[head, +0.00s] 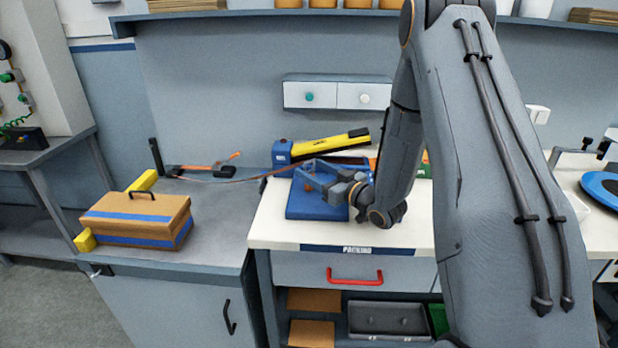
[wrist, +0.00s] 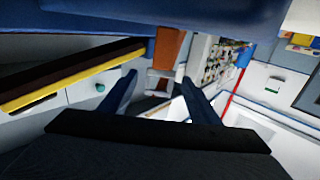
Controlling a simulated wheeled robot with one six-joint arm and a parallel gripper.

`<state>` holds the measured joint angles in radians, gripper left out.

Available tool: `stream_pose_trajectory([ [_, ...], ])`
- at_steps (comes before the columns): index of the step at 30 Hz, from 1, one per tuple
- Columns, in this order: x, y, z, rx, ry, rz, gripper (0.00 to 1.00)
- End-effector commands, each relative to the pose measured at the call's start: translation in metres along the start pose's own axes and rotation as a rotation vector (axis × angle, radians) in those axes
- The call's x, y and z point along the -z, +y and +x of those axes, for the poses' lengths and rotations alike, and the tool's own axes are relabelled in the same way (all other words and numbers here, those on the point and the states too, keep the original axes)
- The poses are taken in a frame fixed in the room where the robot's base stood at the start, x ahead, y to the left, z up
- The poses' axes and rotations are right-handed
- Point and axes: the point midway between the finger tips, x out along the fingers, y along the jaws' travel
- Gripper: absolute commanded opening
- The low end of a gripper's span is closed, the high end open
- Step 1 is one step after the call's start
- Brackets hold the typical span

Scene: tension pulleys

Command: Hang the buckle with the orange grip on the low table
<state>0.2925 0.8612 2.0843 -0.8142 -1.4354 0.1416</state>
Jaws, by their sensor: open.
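A black tool with an orange grip (head: 212,166), which looks like the buckle, lies toward the back of the low grey table (head: 205,245). A thin strap runs from it toward the taller white bench. My gripper (head: 308,178) is over a blue block (head: 304,207) on that bench, well to the right of the tool. In the wrist view its two blue fingers (wrist: 158,92) stand apart. An orange-brown piece (wrist: 168,50) shows beyond and between them; I cannot tell what it belongs to. Nothing is visibly held.
A cardboard box with blue tape (head: 135,217) and yellow pieces (head: 85,240) stand at the low table's left. A black post (head: 156,157) rises at its back. A blue and yellow tool (head: 320,145) lies behind my gripper on the white bench (head: 275,231). The low table's front right is clear.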

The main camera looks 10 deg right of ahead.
Motion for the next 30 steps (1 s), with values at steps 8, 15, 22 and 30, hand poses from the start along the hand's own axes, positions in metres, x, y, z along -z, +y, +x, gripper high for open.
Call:
stream_pose_trajectory([
  [8,0.0,0.0,0.0,-0.001,0.0,0.0,0.41],
  [15,0.0,0.0,0.0,0.0,0.0,0.0,0.08],
  [22,0.001,0.0,0.0,0.0,0.0,0.0,0.08],
  [30,0.02,0.001,0.0,0.0,0.003,-0.001,0.08],
])
